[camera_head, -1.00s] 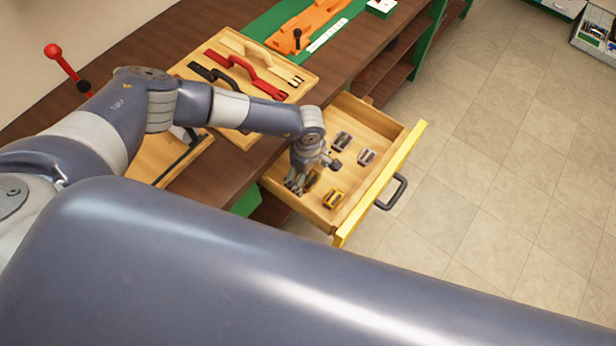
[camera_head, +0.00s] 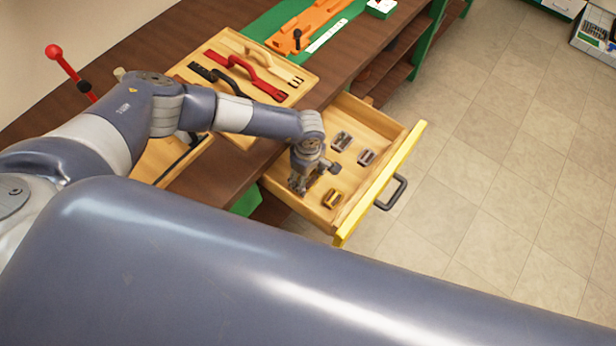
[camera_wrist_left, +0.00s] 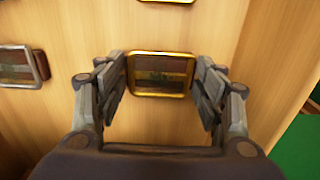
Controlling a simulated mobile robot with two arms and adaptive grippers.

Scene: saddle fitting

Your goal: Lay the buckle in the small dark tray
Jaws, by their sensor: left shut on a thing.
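My left gripper (camera_head: 299,188) reaches down into the open drawer at its near left part. In the left wrist view, the left gripper (camera_wrist_left: 161,78) has its fingers on both sides of a gold-rimmed buckle (camera_wrist_left: 160,88), shut on its two ends. The buckle lies flat against or just above the pale wood floor; I cannot tell which. In the head view the gripper hides this buckle. A second gold buckle (camera_head: 332,198) lies close by in the drawer. I cannot make out a small dark tray in either view. My right gripper is out of view.
The wooden drawer (camera_head: 383,118) has a yellow front (camera_head: 380,185). Two silver buckles, one (camera_head: 342,141) beside the other (camera_head: 366,157), lie farther back in it. An orange piece (camera_head: 305,22) lies on a green mat.

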